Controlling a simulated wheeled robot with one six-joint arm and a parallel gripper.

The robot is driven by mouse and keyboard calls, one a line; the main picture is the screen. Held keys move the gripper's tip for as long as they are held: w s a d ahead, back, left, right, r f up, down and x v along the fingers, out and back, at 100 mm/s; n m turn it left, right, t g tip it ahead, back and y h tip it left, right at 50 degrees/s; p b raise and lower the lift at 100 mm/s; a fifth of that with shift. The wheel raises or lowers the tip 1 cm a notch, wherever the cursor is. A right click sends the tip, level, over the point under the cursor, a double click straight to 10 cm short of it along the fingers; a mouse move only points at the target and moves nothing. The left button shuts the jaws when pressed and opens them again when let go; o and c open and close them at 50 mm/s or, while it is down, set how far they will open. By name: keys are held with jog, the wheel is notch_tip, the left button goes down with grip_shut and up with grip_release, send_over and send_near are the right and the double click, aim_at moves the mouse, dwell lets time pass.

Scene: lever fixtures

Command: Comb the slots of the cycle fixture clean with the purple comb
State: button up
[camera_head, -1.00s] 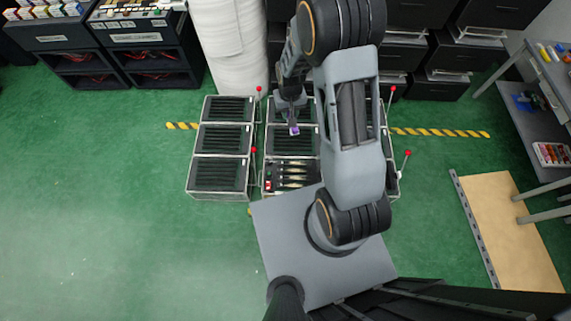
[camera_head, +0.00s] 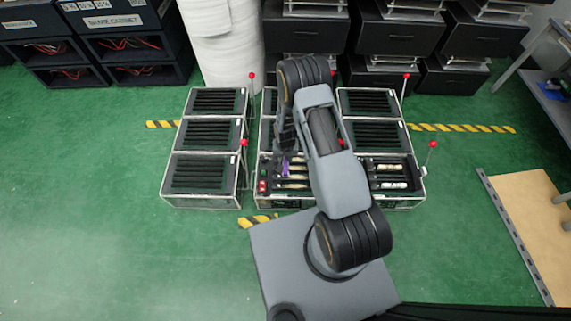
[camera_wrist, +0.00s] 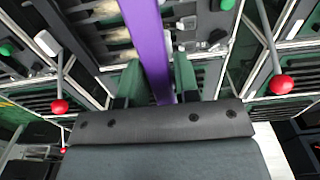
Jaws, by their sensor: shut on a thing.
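The purple comb (camera_wrist: 150,45) is held upright in my gripper (camera_wrist: 157,84), between its green-grey fingers in the wrist view. In the head view, the comb (camera_head: 286,168) shows as a small purple piece below my gripper (camera_head: 288,152). It is over the left part of the front middle fixture (camera_head: 263,198), which has red buttons on its left side and dark slots with pale strips in them. I cannot tell whether the comb touches the slots. My arm hides part of this fixture and the row behind it. Which fixture is the cycle fixture is not readable.
Slotted units stand in a left column (camera_head: 200,172) and a right column (camera_head: 370,103). Red-balled levers rise beside them, including one left of the comb (camera_head: 243,142) and one at right (camera_head: 432,144). A white roll (camera_head: 215,45) and dark cabinets stand behind. Green floor at left is clear.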

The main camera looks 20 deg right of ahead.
jog(key=shift+f+b, duration=2.2)
jog(key=shift+f, duration=1.3)
